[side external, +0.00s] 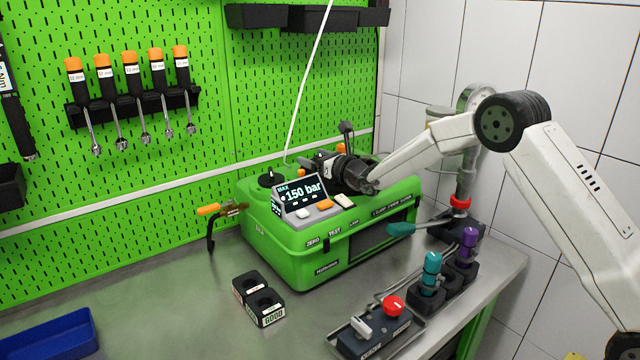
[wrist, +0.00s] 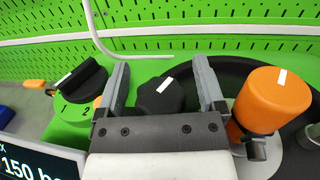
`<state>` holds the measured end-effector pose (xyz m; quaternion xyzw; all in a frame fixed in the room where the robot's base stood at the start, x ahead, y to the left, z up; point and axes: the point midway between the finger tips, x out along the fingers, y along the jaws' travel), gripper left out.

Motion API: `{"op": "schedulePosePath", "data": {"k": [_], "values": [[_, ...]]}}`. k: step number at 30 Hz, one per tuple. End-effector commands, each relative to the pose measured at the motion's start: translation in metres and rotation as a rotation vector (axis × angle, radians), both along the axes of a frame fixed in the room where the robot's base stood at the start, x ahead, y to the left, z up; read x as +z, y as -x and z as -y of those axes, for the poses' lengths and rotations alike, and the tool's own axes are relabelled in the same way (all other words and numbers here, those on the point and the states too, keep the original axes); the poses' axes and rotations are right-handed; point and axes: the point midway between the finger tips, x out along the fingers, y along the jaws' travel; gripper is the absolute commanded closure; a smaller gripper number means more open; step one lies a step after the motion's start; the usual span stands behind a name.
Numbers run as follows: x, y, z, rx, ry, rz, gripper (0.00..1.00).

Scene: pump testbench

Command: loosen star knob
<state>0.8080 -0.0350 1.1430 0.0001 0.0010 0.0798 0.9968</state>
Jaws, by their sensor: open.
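The black star knob (wrist: 160,97) with a white mark on top shows in the wrist view, at the middle, between the two grey fingers of my gripper (wrist: 162,63). The fingers are open, one on each side of the knob, with visible gaps; how deep they reach beside it I cannot tell. In the side view my gripper (side external: 322,168) is low over the top of the green pump unit (side external: 270,225). The star knob is not clearly visible there, behind my gripper and wrist.
An orange knob (wrist: 272,100) with a white mark stands close to the right finger. A black selector knob (wrist: 80,78) marked 1 and 2 is at left. A display (side external: 304,192) reads 150 bar. A white hose (side external: 303,95) rises behind.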

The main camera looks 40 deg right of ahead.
Motion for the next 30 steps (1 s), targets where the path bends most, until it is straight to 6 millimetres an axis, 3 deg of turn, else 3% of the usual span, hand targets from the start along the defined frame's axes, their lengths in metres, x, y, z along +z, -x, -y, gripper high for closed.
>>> {"op": "schedulePosePath", "data": {"k": [4,12,30], "values": [[-0.0001,0.0001,0.0,0.0,0.0,0.0,0.12],[-0.0001,0.0002,0.0001,0.0,0.0,0.0,0.98],[0.001,-0.0002,-0.0013,0.124,0.0,0.007,1.0]]}}
